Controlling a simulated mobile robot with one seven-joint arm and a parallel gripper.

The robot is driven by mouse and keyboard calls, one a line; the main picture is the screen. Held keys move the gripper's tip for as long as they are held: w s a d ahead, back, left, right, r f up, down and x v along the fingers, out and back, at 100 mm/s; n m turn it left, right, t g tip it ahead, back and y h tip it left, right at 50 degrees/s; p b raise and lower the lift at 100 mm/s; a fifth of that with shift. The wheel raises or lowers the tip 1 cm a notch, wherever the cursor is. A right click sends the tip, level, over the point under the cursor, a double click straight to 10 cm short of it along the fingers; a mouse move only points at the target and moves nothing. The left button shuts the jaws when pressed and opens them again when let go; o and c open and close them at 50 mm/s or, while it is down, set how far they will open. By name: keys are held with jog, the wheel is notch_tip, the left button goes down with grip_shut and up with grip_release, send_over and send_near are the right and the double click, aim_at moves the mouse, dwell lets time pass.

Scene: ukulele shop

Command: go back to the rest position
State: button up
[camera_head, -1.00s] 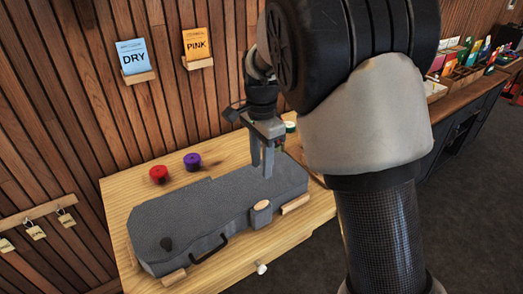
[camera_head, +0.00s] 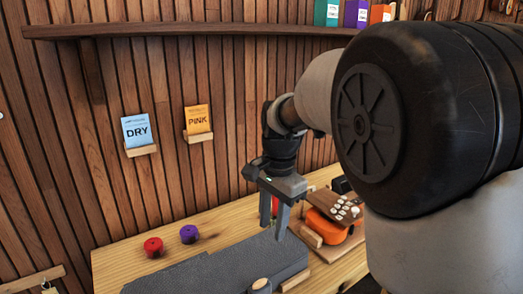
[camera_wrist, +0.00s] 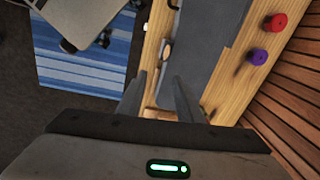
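My gripper (camera_head: 274,228) is in the upright middle of the head view, its two fingers pointing down and apart with nothing between them. The fingers also show apart and empty in the wrist view (camera_wrist: 156,88). Below the fingers in the head view lies a closed dark grey instrument case (camera_head: 215,272) on the wooden bench (camera_head: 120,262). The fingertips overlap the case's far right end in the picture; the exact gap cannot be told. My large black arm joint hides the right side of the head view.
A red round tub (camera_head: 153,247) and a purple one (camera_head: 189,234) stand behind the case. A blue striped rug (camera_wrist: 85,65) lies on the floor.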

jog(key=s+d+r+n+t+p, duration=0.2)
jog(key=s+d+r+n, duration=0.3)
jog(key=s, duration=0.5)
jog(key=s+d+r+n+t+p, duration=0.2)
jog(key=s+d+r+n+t, duration=0.1)
jog(key=s, duration=0.7)
jog(key=d+r+n, duration=0.1)
jog(key=d+r, duration=0.1)
jog(key=d, duration=0.1)
jog(key=shift+s+d+r+n+h, duration=0.25)
jog(key=shift+s+d+n+h, duration=0.05)
jog(key=shift+s+n, duration=0.1)
